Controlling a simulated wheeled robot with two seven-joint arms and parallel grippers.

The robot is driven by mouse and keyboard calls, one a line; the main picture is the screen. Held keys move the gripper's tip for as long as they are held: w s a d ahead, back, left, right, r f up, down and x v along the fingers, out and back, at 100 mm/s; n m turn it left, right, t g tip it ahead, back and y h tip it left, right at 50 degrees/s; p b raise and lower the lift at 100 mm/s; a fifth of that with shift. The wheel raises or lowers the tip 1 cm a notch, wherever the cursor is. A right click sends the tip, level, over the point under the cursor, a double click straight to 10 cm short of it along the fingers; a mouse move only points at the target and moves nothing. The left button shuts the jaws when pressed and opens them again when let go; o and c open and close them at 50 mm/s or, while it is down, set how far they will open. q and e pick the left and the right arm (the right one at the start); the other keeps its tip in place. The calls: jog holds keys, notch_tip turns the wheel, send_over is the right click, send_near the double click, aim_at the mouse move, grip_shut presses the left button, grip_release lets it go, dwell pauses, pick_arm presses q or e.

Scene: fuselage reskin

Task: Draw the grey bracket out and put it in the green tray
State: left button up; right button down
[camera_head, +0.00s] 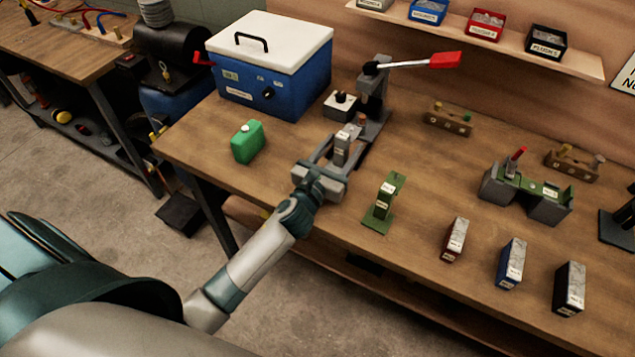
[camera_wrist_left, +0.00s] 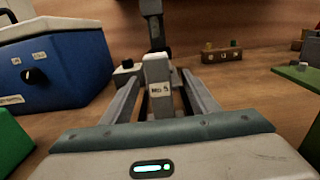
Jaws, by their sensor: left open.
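The grey bracket (camera_head: 342,150) stands upright by the base of a grey press-like fixture and bears a white label. In the left wrist view the grey bracket (camera_wrist_left: 159,75) is upright in the middle. My left gripper (camera_head: 344,143) is open, with one finger on each side of the bracket. In the left wrist view small gaps show between the fingers and the bracket. The bracket's lower end is hidden. No clearly tray-shaped green thing shows; a green stand (camera_head: 381,212) with a label is right of the gripper. My right gripper is not in view.
A fixture lever with a red handle (camera_head: 445,60) reaches right above the bench. A blue cooler (camera_head: 262,85) and a green canister (camera_head: 247,142) stand to the left. A green-and-grey fixture (camera_head: 525,192) and red, blue and black blocks stand to the right.

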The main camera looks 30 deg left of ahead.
pick_arm(q)
jog(key=s+b, duration=0.1)
jog(key=s, duration=0.3)
jog(key=s+b, duration=0.1)
jog(key=s, duration=0.4)
jog(key=s+b, duration=0.1)
jog(key=s, duration=0.4)
jog(key=shift+a, duration=0.25)
